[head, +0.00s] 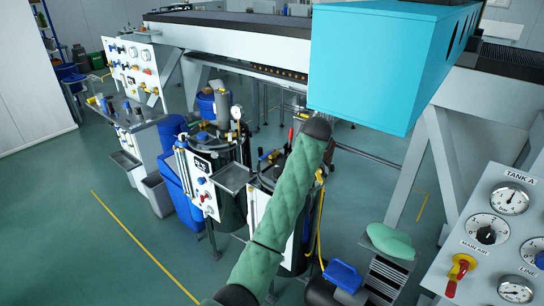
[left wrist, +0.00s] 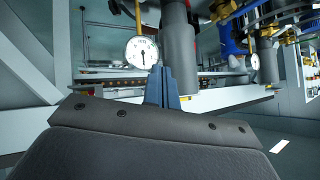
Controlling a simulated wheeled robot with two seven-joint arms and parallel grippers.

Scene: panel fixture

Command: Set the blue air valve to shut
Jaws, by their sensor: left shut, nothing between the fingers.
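Several blue parts show, and I cannot tell which is the air valve. A blue knob (head: 540,259) is cut off at the right edge of the gauge panel (head: 460,250), which reads TANK A, MAIN AIR and LINE. A blue handle (head: 268,155) is on the right tank top in the head view. A blue fitting (left wrist: 230,40) shows at upper right in the left wrist view. My left gripper (left wrist: 163,88) is shut and empty there, with a round gauge (left wrist: 142,52) behind it to the left. In the head view its fingers are hidden beyond my green-sleeved arm. My right gripper is out of view.
A red and yellow valve (head: 459,272) is on the gauge panel. A large cyan box (head: 375,65) hangs above right of my arm. Dark tanks (head: 228,195) stand left of my arm. Open green floor (head: 100,240) lies at left.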

